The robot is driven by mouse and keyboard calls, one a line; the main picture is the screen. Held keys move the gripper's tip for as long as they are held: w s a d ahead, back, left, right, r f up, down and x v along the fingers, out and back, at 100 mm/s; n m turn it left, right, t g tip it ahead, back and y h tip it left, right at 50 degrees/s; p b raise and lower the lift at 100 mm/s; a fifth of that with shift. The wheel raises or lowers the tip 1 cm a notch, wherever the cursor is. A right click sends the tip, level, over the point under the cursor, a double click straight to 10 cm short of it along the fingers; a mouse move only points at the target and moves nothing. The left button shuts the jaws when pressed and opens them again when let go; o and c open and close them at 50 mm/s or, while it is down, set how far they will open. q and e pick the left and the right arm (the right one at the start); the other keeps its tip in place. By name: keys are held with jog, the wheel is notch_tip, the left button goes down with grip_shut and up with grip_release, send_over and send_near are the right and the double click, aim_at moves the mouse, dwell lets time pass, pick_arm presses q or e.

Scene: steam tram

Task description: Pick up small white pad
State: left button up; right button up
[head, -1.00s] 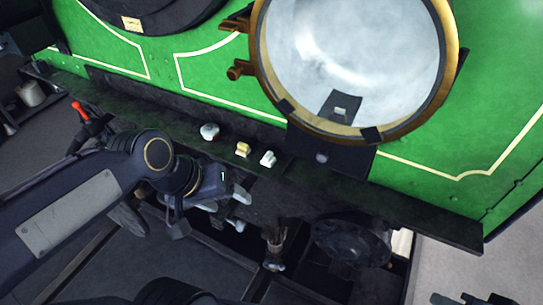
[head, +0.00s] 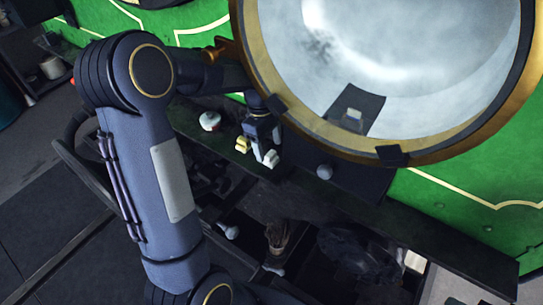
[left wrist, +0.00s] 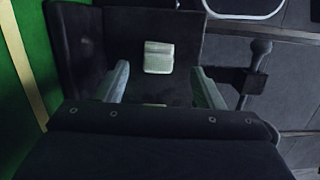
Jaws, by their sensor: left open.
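A small white pad (head: 270,158) sits on the dark ledge (head: 330,203) below the big brass-rimmed lamp in the head view. In the left wrist view the pad (left wrist: 158,57) is a pale block on a dark surface, centred between my fingers and a little beyond their tips. My left gripper (head: 262,146) reaches down to it from above, partly covering the ledge there. In the left wrist view the left gripper (left wrist: 160,70) is open and empty, one finger to each side. I cannot tell whether the fingers touch the pad. My right gripper is not in view.
The large round lamp (head: 390,70) overhangs the ledge close by on the right. The green body panel (head: 470,190) stands behind.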

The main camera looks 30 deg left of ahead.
aim_at(271, 154)
pick_arm(q)
jog(key=shift+w+d+f, duration=0.1)
jog(key=shift+d+f, duration=0.1)
jog(key=shift+f, duration=0.75)
jog(key=shift+d+f, duration=0.15)
jog(key=shift+f, duration=0.75)
jog(key=c, duration=1.1)
jog(key=shift+c, duration=0.2)
jog(key=shift+s+r, duration=0.2)
jog(key=shift+r, duration=0.3)
jog(key=r, duration=0.4)
jog(key=r+b, duration=0.1)
jog(key=r, duration=0.1)
jog(key=shift+s, duration=0.3)
jog(key=s+a+b, duration=0.1)
jog(key=s+b, duration=0.1)
jog(key=s, duration=1.7)
jog(key=shift+a+b, duration=0.3)
